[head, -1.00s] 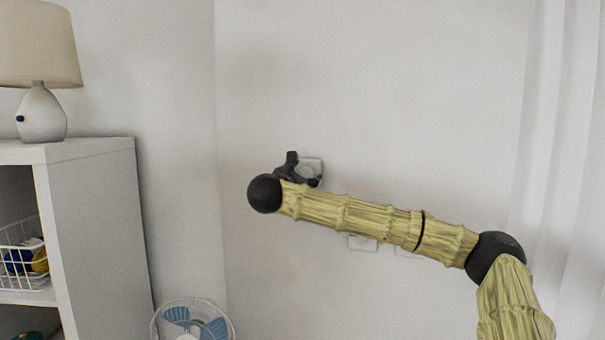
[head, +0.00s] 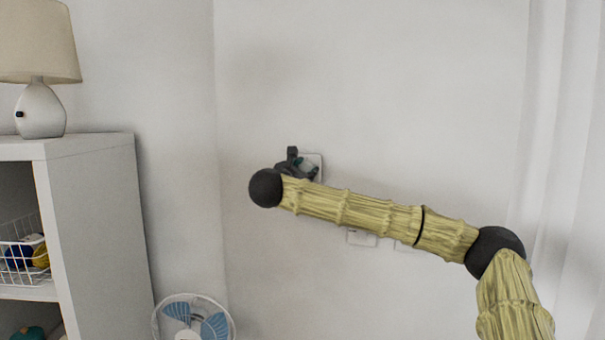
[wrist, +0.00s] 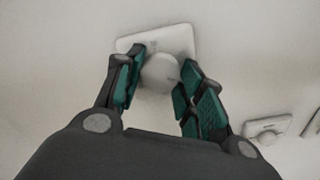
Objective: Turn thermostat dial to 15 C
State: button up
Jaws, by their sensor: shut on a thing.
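The thermostat is a white square plate (wrist: 182,40) on the wall with a round white dial (wrist: 160,73) standing out from it. In the wrist view my gripper (wrist: 160,80) has one teal-padded finger on each side of the dial and is shut on it. The dial's markings are too small to read. In the head view the thermostat plate (head: 318,160) shows at the wall's middle, partly hidden by my gripper (head: 303,167); the dial itself is mostly covered there.
White wall sockets or switches (head: 361,238) sit below my arm, and one shows at the right in the wrist view (wrist: 268,130). A white shelf (head: 100,200) with a lamp (head: 42,110) stands left. A fan (head: 194,318) is below. A curtain (head: 565,120) hangs right.

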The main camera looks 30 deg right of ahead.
jog(key=shift+f, duration=0.1)
jog(key=shift+n+b, duration=1.1)
jog(key=shift+b, duration=0.15)
jog(key=n+b, duration=0.2)
jog(key=n, duration=0.1)
jog(key=shift+b, duration=0.35)
jog(key=n+b, duration=0.2)
jog(key=n, duration=0.4)
jog(key=shift+n, duration=0.3)
jog(key=o, duration=1)
jog(key=shift+o, duration=0.2)
